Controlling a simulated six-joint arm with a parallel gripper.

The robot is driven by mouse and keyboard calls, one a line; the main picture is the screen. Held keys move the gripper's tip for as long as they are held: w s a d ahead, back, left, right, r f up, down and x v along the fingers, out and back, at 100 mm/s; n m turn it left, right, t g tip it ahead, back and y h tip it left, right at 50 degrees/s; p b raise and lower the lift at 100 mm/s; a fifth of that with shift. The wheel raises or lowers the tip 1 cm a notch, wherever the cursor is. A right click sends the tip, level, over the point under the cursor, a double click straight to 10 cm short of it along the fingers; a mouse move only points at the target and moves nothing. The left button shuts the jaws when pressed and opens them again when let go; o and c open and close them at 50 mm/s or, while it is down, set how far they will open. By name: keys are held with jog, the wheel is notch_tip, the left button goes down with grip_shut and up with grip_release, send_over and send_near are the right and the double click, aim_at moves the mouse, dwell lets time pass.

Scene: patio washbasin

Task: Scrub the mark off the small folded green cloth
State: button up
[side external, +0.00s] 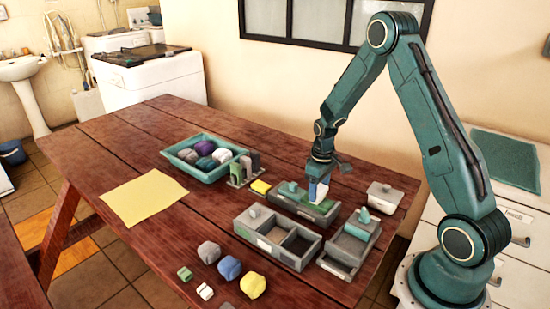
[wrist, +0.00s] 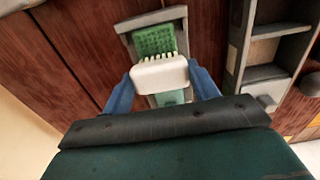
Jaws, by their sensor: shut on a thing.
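My gripper (side external: 318,190) is shut on a white block-shaped brush (wrist: 160,74) with pale bristles along one edge. Its blue fingers (wrist: 165,88) grip the brush from both sides. The small green cloth (wrist: 154,40) lies in a grey compartment box (wrist: 125,26), just beyond the bristles. In the side view the cloth (side external: 322,207) shows as a green patch under the brush, at the right end of the box (side external: 284,205). I cannot tell whether the bristles touch the cloth. I cannot make out a separate mark on it; the brush hides part of the box.
A second grey box (side external: 262,236) with open compartments stands in front, and another with a teal-knobbed lid (side external: 356,232) to the right. A teal tray (side external: 180,160) of rolled cloths and a yellow sheet (side external: 145,196) are left. Several loose lumps lie near the front edge.

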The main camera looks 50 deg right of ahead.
jog(key=shift+w+f, duration=0.1)
jog(key=shift+w, duration=0.65)
jog(key=shift+s, duration=1.6)
jog(key=shift+w, duration=0.2)
jog(key=shift+w+r, duration=0.2)
jog(key=shift+w, duration=1.25)
jog(key=shift+s, duration=0.15)
jog(key=shift+s+f, duration=0.1)
jog(key=shift+s, duration=1.3)
jog(key=shift+w, duration=0.2)
